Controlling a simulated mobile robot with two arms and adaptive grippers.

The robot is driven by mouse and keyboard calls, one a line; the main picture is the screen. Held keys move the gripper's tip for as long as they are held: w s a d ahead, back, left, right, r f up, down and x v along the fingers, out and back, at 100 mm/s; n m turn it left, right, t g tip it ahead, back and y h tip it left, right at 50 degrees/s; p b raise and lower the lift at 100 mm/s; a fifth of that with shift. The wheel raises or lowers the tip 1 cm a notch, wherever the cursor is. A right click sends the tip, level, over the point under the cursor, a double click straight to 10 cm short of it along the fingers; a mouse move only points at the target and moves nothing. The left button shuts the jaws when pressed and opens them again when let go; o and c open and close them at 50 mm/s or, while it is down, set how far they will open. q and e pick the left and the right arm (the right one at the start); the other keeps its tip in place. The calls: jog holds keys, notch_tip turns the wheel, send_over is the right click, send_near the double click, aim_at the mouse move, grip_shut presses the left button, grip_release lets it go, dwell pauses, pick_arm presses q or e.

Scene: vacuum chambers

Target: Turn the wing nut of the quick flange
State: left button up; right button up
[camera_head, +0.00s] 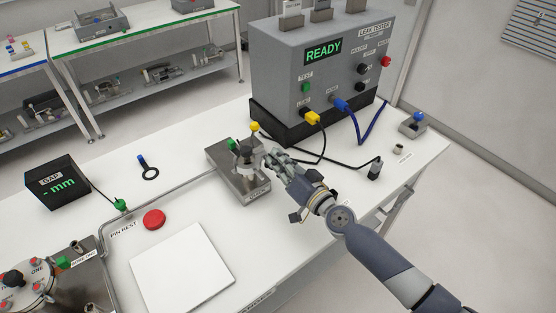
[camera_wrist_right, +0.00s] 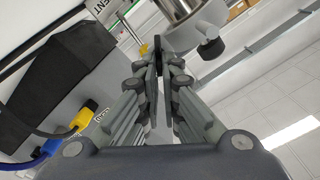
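The quick flange (camera_head: 245,162) stands on a grey metal fixture block (camera_head: 251,190) in the middle of the bench. My right gripper (camera_head: 268,158) is just to the right of the flange in the head view, and its fingers overlap the flange's edge there. My left gripper is not in view.
The leak tester (camera_head: 320,70) reading READY stands behind, with yellow and blue plugs and cables.

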jog(key=shift+o, duration=0.8)
jog(key=v, duration=1.2)
